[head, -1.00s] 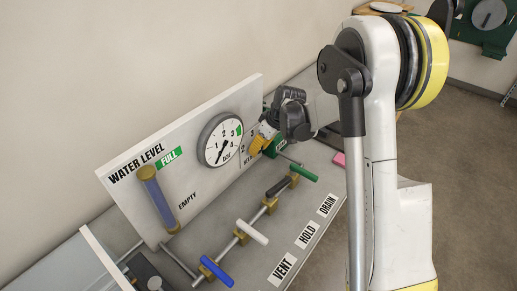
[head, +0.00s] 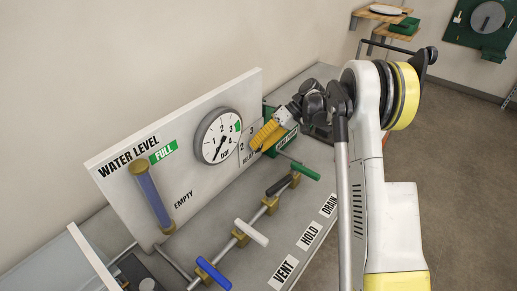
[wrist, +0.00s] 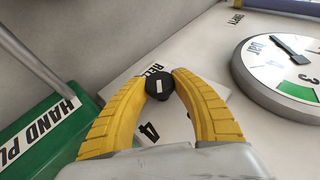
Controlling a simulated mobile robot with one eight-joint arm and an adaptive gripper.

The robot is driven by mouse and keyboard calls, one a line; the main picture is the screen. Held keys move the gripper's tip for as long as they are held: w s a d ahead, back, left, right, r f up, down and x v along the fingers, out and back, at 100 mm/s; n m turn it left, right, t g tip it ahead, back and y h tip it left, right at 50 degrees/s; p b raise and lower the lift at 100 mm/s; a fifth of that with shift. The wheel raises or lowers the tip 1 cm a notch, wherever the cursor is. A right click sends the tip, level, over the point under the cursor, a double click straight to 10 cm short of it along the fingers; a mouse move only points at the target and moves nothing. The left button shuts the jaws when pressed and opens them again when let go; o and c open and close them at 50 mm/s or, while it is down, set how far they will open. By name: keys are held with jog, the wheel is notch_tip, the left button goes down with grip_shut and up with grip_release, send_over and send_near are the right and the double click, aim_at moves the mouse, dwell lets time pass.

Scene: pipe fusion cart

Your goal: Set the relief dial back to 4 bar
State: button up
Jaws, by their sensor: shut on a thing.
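The relief dial (wrist: 158,86) is a small black knob with a white mark, on the white panel (wrist: 125,92). In the wrist view its mark stands nearly upright in the picture.
The round bar gauge (head: 217,137) is left of my gripper, its needle pointing low left. A green hand pump (head: 283,140) stands close on the right. Below are blue (head: 213,272), white (head: 252,232), black (head: 279,186) and green (head: 304,172) valve handles. The water-level tube (head: 152,196) is at left.

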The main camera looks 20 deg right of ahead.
dwell(0.4)
jog(key=o, duration=1.2)
jog(key=shift+o, duration=0.2)
notch_tip(320, 180, up, 10)
